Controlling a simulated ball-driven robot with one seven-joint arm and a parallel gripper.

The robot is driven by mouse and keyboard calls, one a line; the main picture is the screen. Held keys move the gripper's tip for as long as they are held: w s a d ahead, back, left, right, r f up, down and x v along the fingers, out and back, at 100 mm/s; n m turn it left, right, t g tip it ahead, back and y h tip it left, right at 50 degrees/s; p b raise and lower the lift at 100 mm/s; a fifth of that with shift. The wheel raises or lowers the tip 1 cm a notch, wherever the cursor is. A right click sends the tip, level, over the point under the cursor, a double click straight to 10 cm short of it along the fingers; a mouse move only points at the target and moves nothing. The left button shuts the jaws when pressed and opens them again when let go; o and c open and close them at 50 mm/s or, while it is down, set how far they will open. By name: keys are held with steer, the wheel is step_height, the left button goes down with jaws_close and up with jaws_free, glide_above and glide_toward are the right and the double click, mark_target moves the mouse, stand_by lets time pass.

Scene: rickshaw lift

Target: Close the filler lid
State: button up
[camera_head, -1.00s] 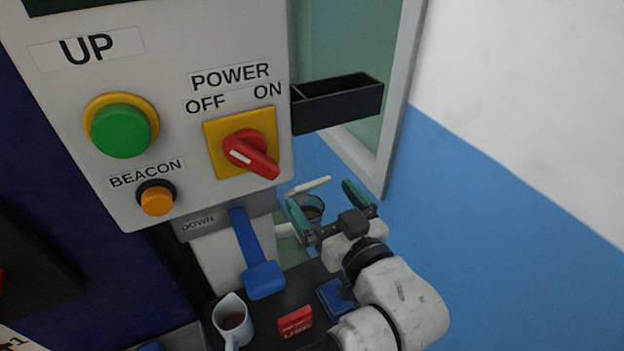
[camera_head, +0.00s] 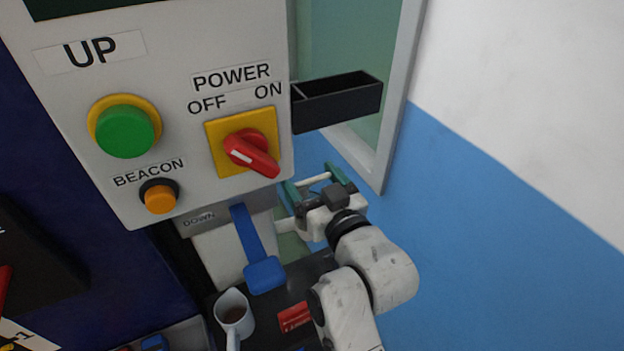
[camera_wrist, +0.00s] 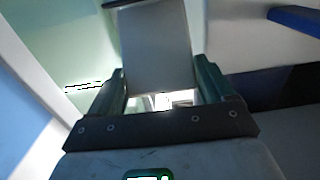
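A pale, thin flap (camera_head: 314,179), apparently the filler lid, shows nearly edge-on below the power switch in the head view. In the wrist view a flat grey panel (camera_wrist: 155,48), likely the same lid, stands between and beyond my fingers. My gripper (camera_head: 313,184) has its two green fingers spread, one on each side of the flap. It is open in the wrist view (camera_wrist: 162,85) too. I cannot tell whether a finger touches the lid. The filler opening is hidden behind my gripper in the head view.
The control panel (camera_head: 178,90) is close on the left, with a black open holder (camera_head: 338,102) jutting from its side. A blue lever (camera_head: 258,255), a mug (camera_head: 233,315) and a red item (camera_head: 295,316) are below. The blue wall (camera_head: 480,230) is right.

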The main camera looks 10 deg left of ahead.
steer(key=c, duration=0.9)
steer(key=shift+o, duration=0.2)
steer(key=b, duration=0.2)
steer(key=f+b, duration=0.1)
steer(key=b, duration=0.1)
steer(key=f+t+y+b, duration=0.1)
steer(key=b, duration=0.1)
steer(key=shift+s+d, duration=0.3)
steer(key=shift+s, duration=0.1)
steer(key=t+b, duration=0.1)
steer(key=b, duration=0.3)
steer(key=s+f+t+y+b, duration=0.1)
steer(key=b, duration=0.3)
steer(key=d+f+t+y+b, duration=0.1)
steer(key=b, duration=0.3)
steer(key=shift+s+f+t, duration=0.2)
steer(key=shift+s+t, duration=0.1)
steer(key=shift+t, duration=0.1)
steer(key=shift+s+d+f+b, duration=0.1)
steer(key=shift+f+b, duration=0.55)
steer(key=shift+b, duration=0.15)
steer(key=shift+s+d+f+b, duration=0.1)
steer(key=shift+f+b, duration=0.55)
steer(key=shift+b, duration=0.15)
steer(key=shift+f, duration=0.1)
steer(key=o, duration=1.2)
steer(key=shift+a, duration=0.1)
steer(key=shift+c, duration=0.2)
steer(key=shift+o, duration=1.2)
steer(key=shift+r, duration=0.2)
